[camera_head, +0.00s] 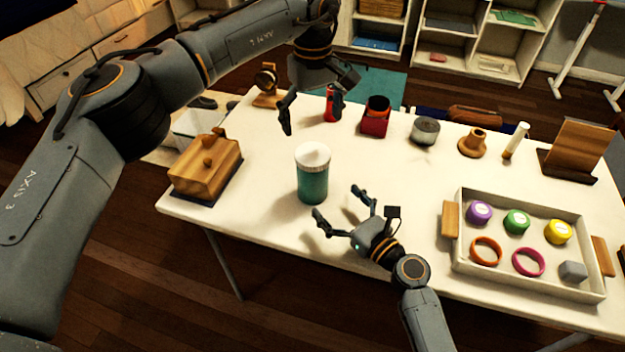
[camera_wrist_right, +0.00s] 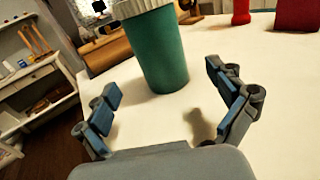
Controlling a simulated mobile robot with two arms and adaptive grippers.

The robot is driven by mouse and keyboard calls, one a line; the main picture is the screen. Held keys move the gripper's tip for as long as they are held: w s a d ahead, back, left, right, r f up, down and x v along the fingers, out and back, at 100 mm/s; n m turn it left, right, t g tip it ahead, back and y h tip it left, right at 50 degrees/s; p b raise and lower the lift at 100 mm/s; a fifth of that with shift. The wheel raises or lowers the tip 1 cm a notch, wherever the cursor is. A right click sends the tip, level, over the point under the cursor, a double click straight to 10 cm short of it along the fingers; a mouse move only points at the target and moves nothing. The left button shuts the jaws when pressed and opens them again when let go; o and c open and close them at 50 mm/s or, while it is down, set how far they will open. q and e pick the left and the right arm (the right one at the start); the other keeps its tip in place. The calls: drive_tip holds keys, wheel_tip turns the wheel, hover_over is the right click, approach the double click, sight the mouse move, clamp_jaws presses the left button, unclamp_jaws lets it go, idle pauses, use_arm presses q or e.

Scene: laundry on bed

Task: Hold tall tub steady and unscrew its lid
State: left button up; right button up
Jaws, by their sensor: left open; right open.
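The tall tub (camera_head: 313,182) is teal with a white lid (camera_head: 312,156) and stands upright on the white table. In the right wrist view, the tub (camera_wrist_right: 157,50) stands ahead of the fingers, with its top cut off by the frame. My right gripper (camera_head: 338,207) is open and empty, low over the table just right of and nearer than the tub, its fingers pointing toward it. The fingers also show in the right wrist view (camera_wrist_right: 160,92). My left gripper (camera_head: 311,112) is open and empty, above and behind the lid, pointing down.
A wooden box (camera_head: 205,167) stands left of the tub. A red bottle (camera_head: 331,106), a red cup (camera_head: 375,118) and a grey tin (camera_head: 425,131) stand behind. A white tray (camera_head: 466,268) with coloured lids and rings lies at right. The table around the tub is clear.

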sight(312, 177)
drive_tip(key=x, duration=0.9)
drive_tip(key=shift+w+a, duration=0.15)
drive_tip(key=shift+a, duration=0.05)
clamp_jaws()
use_arm(q)
drive_tip(key=shift+f, duration=0.2)
drive_tip(key=shift+f, duration=3.8)
